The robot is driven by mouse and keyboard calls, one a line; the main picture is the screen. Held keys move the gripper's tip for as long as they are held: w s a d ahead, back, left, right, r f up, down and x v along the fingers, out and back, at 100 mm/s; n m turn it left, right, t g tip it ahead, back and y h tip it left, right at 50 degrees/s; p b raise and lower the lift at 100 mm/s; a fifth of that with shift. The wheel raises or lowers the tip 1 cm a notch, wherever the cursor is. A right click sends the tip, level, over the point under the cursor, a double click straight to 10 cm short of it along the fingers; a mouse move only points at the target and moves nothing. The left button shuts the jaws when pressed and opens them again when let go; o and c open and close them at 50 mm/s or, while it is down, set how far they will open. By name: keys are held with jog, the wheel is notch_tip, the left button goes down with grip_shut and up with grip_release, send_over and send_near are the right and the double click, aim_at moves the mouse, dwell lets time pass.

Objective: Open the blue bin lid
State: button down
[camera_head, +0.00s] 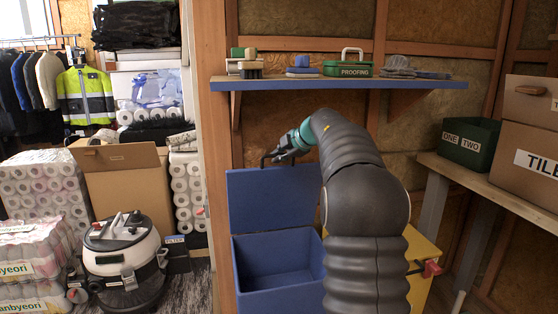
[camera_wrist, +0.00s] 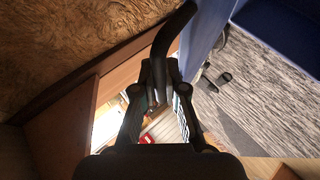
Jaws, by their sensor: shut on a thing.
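The blue bin (camera_head: 282,302) stands below the shelf, with its empty-looking blue inside showing. Its blue lid (camera_head: 270,200) stands raised, roughly upright at the back of the bin. My gripper (camera_head: 274,156) is at the lid's top edge, shut on the dark lid handle. In the wrist view, my gripper's fingers (camera_wrist: 160,84) close around the curved black handle (camera_wrist: 174,28), next to the blue lid edge (camera_wrist: 204,32). My arm hides the right side of the bin.
A blue shelf (camera_head: 330,84) with a green PROOFING box (camera_head: 346,69) and brushes hangs just above my gripper. A yellow bin (camera_head: 422,262) with a red latch stands at right, partly behind my arm. A vacuum cleaner (camera_head: 124,262) stands at left.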

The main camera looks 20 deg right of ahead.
jog(key=shift+w+a+r, duration=0.1)
jog(key=shift+w+r, duration=0.05)
jog(key=shift+w, duration=0.3)
jog(key=c, duration=1.2)
grip_release()
jog(key=shift+a, duration=0.1)
jog(key=shift+d, duration=0.2)
jog(key=shift+s+d, duration=0.1)
jog(key=shift+s+r, duration=0.25)
jog(key=v, duration=1.1)
jog(key=shift+r, duration=0.2)
